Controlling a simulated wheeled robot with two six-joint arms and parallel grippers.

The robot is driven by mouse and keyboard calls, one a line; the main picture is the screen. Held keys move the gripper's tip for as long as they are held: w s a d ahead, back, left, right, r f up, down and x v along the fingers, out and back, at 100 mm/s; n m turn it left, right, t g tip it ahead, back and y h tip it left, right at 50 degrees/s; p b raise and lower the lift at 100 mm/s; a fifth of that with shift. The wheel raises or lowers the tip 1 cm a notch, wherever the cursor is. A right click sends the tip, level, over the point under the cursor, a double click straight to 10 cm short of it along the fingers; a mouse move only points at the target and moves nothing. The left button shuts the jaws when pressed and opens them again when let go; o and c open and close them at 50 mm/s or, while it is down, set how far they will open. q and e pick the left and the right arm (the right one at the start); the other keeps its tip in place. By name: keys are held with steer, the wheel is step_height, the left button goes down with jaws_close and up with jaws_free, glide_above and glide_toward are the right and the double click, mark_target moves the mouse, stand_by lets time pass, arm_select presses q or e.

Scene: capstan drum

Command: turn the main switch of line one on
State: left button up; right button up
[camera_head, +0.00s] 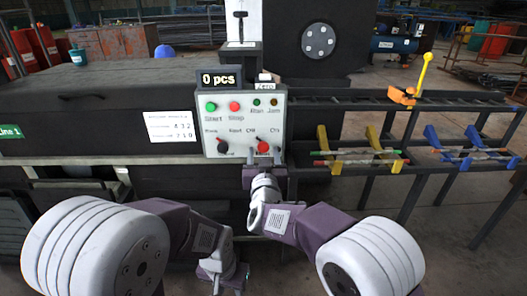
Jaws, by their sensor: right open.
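The grey control panel (243,110) of the machine faces me in the middle of the view. A red rotary switch (263,147) sits at its lower right, with small labels on either side that look like Off and On. My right gripper (264,160) is open just below and in front of this switch, its fingers near the panel's lower edge. Whether it touches the switch I cannot tell. My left gripper (230,283) hangs low near the bottom edge, away from the panel. Its fingers are partly cut off. A green Line 1 sign (11,131) is at the far left.
The panel also carries a black knob (222,146), a green Start button (211,106) and a red Stop button (235,106). A display (220,79) above reads 0 pcs. A dark rack with yellow and blue supports (375,140) stands to the right.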

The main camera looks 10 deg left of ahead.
mark_target(263, 148)
steer(key=shift+b+x, duration=0.3)
steer(key=shift+x, duration=1.2)
arm_select(q)
steer(key=shift+f, duration=0.6)
arm_select(e)
jaws_close()
